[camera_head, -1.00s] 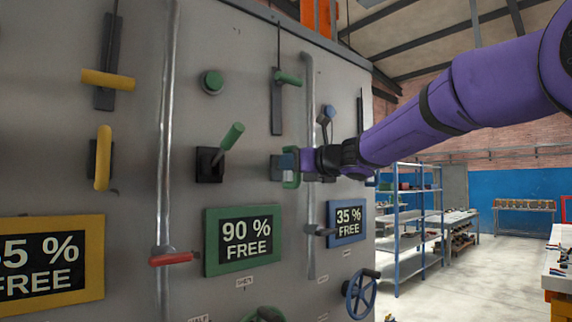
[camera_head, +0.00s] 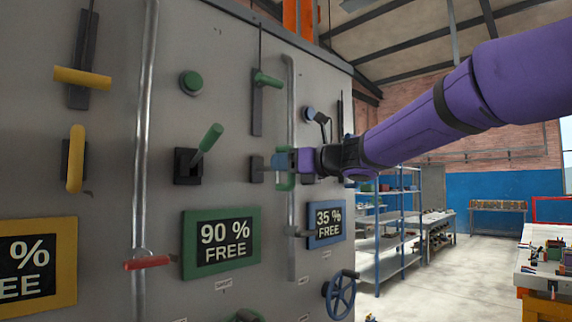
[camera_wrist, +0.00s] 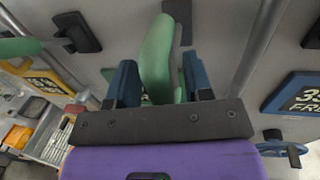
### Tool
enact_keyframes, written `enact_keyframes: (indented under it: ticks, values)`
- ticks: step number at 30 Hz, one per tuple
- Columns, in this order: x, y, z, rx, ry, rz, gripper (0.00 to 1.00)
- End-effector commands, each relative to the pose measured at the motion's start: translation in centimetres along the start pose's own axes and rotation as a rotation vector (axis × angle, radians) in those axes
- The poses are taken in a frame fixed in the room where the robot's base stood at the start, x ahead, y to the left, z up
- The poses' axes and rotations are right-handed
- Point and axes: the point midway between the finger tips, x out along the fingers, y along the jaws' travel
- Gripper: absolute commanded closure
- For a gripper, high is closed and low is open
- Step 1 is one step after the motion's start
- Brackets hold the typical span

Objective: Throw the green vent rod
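My gripper (camera_head: 287,163) is at a green handle (camera_head: 285,181) on the grey panel, which I take for the green vent rod. The handle stands out from a small dark plate (camera_head: 257,168) on the panel, with a short stem showing between them. In the wrist view the upright, curved green handle (camera_wrist: 157,60) lies between my two blue fingers, one on each side.
A green lever (camera_head: 208,138) and a green sliding handle (camera_head: 267,80) are nearby. A vertical pipe (camera_head: 292,220) runs close behind my gripper. A green "90 % FREE" sign (camera_head: 187,245) and a blue handwheel (camera_head: 341,298) are lower. Open floor lies right of the panel.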

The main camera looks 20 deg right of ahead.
Motion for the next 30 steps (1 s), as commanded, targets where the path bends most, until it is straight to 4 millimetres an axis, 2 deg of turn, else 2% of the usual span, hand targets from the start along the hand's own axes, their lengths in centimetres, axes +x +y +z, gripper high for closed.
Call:
enact_keyframes:
  ticks: [5, 8, 21, 25, 30]
  values:
    - [-0.5, 0.0, 0.0, 0.0, -0.001, -0.001, 0.54]
    - [-1.6, 0.0, 0.1, 0.0, -0.002, -0.002, 0.54]
    - [-9.3, 0.0, 0.1, 0.0, -0.002, -0.002, 0.54]
    - [-10.4, 0.0, 0.0, 0.0, 0.0, -0.001, 0.54]
    - [-10.9, 0.0, 0.0, 0.0, 0.0, 0.0, 0.54]
